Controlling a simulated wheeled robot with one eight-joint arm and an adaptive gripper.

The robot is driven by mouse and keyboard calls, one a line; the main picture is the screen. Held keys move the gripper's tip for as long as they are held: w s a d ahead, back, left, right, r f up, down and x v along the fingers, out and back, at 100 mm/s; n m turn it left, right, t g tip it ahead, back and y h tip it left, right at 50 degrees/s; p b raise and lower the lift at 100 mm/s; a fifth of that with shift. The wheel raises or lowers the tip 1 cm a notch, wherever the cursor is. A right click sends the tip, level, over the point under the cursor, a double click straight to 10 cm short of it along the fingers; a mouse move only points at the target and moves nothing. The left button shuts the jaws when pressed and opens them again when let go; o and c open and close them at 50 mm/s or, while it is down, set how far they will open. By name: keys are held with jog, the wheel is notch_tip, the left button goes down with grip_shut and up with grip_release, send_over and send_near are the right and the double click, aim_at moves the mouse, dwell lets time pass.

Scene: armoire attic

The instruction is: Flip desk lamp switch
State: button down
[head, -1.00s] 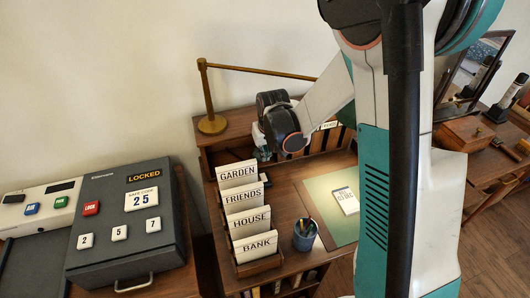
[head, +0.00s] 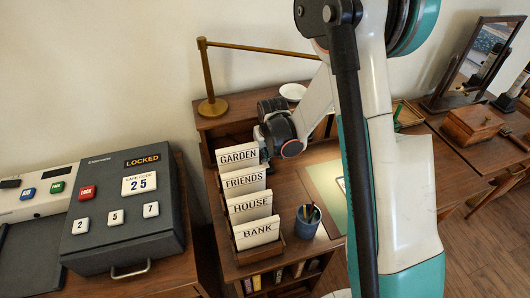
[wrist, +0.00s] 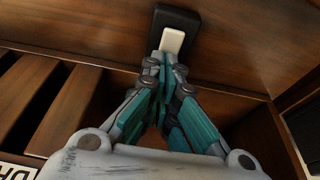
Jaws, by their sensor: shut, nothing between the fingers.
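The desk lamp (head: 207,75) has a brass post and a long arm, and stands at the back left of the desk. In the wrist view a white rocker switch (wrist: 172,40) sits on a black block fixed to a wooden face. My gripper (wrist: 166,60) is shut and empty. Its fingertips are right at the lower end of the rocker; I cannot tell if they touch it. In the head view my wrist is over the back of the desk beside the lamp base, and my fingers are hidden there.
A rack of cards (head: 245,180) and a pen cup (head: 308,220) stand on the desk (head: 285,190). A white dish (head: 293,92) is on the back shelf. A safe (head: 125,205) is at left. A wooden box (head: 480,124) and a mirror (head: 478,65) are at right.

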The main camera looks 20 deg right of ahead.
aim_at(266, 163)
jog(key=shift+w+f+g, duration=0.15)
jog(key=shift+f+g, duration=0.25)
jog(key=shift+g, duration=0.1)
jog(key=shift+s+r, duration=0.3)
jog(key=shift+s, duration=0.5)
jog(key=p+v, duration=0.1)
jog(key=v, duration=0.1)
jog(key=p+v, duration=0.1)
jog(key=v, duration=0.1)
jog(key=shift+w+r+p, duration=0.15)
jog(key=shift+r+p, duration=0.15)
jog(key=shift+r, duration=0.15)
jog(key=s+r+p, duration=0.2)
jog(key=s+r, duration=0.2)
jog(key=r, duration=0.4)
jog(key=shift+p, duration=0.4)
jog(key=shift+s+r, duration=0.1)
jog(key=shift+s, duration=0.05)
